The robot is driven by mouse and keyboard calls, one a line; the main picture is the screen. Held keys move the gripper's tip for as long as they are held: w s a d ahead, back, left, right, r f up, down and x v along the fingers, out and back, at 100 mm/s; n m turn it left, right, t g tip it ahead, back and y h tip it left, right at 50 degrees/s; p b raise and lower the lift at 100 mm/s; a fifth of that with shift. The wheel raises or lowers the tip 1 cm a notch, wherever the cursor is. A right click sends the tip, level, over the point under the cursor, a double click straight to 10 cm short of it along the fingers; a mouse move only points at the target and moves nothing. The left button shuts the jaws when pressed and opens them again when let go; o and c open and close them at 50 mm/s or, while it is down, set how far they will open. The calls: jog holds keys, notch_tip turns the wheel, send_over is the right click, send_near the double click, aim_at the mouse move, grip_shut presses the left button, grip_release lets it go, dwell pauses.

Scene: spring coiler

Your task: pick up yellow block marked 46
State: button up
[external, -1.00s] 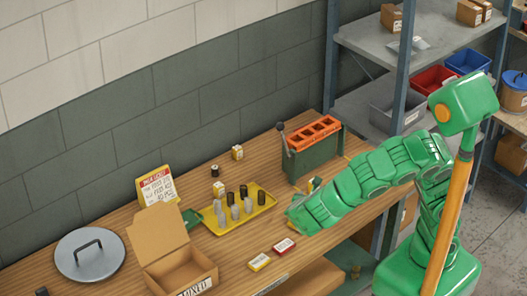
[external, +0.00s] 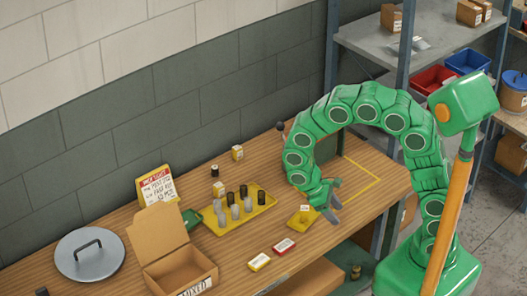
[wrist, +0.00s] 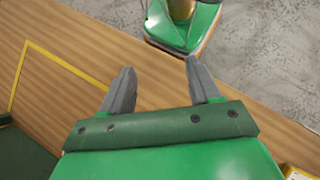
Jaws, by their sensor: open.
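No number is readable on any block. A small yellow block with a pale label (external: 304,209) sits on a yellow pad (external: 297,221), just left of my gripper. Another yellow block (external: 238,153) stands at the back of the bench, and a third (external: 218,188) is by the back left of the yellow tray (external: 263,203). My gripper (external: 338,204) is open above the bench, right of the pad. In the wrist view, nothing is between its fingers (wrist: 160,82). A yellow edge (wrist: 301,173) shows at lower right there; I cannot tell what it is.
The yellow tray holds several grey and black cylinders. A yellow box (external: 260,261) and a red box (external: 284,246) lie in front. An open carton (external: 180,278) and a round lid (external: 89,254) are at left. The green machine (external: 327,148) is mostly behind my arm.

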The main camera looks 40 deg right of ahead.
jog(key=m+y, duration=0.1)
jog(key=m+g+y, duration=0.1)
jog(key=m, duration=0.1)
jog(key=shift+w+d, duration=0.1)
jog(key=shift+w, duration=0.3)
jog(key=m+y, duration=0.1)
jog(key=w+m+y, duration=0.1)
jog(key=m+y, duration=0.1)
jog(key=shift+w+r+g, duration=0.15)
jog(key=shift+r+g, duration=0.05)
jog(key=shift+g, duration=0.2)
jog(key=w+d+r+m+t+y, duration=0.3)
jog(key=w+d+r+m+y, duration=0.3)
jog(key=w+m, duration=0.25)
jog(key=w+d+r+m+t+y, duration=0.4)
jog(key=w+d+r+m+y, duration=0.15)
jog(key=w+m+y, duration=0.35)
jog(key=f, duration=0.5)
jog(key=s+f+h, duration=0.1)
jog(key=f, duration=0.4)
jog(key=f+h, duration=0.1)
jog(key=f, duration=0.5)
jog(key=shift+s+a+m+g, duration=0.1)
jog(key=shift+s+m+g, duration=0.1)
jog(key=shift+m+g, duration=0.15)
jog(key=shift+f, duration=0.3)
jog(key=shift+x, duration=2.5)
jog(key=shift+c, duration=0.4)
